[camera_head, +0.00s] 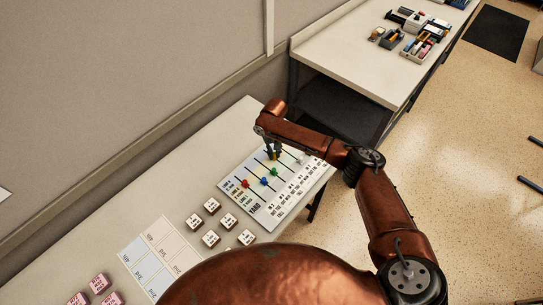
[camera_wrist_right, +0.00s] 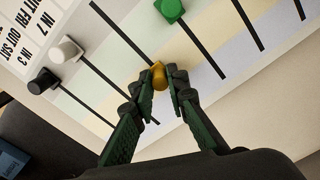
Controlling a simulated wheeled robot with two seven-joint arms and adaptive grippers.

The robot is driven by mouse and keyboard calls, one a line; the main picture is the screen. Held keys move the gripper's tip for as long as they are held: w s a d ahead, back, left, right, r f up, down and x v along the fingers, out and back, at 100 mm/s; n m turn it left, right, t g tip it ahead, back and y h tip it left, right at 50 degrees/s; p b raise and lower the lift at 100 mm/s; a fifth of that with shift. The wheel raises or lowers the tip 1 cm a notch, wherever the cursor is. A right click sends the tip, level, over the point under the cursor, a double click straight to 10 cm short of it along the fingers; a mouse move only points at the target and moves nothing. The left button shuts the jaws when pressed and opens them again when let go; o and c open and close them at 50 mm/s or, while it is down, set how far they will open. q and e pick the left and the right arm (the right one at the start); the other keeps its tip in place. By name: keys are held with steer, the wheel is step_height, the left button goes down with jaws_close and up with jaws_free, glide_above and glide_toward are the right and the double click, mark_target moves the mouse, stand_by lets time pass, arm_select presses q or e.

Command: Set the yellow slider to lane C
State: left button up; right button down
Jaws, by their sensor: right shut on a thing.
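The yellow slider (camera_wrist_right: 158,76) sits on its dark slot between the fingertips of my right gripper (camera_wrist_right: 160,77), which is shut on it. In the head view the right gripper (camera_head: 273,153) is over the far part of the white slider board (camera_head: 262,211) and hides the yellow slider. The board has pale coloured lane bands; the lane names are too small to read surely, so I cannot tell which lane the yellow slider is in. My left gripper is not in view.
Red (camera_head: 245,183), blue (camera_head: 264,181) and green (camera_head: 274,171) sliders stand on nearby slots. In the wrist view, white (camera_wrist_right: 67,48) and black (camera_wrist_right: 43,80) sliders stand left of the yellow one.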

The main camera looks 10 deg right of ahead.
mark_target(274, 154)
steer(key=c, duration=2)
jaws_free()
steer(key=shift+o, duration=0.6)
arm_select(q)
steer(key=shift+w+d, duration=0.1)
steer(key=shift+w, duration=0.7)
arm_select(e)
step_height(274, 154, up, 12)
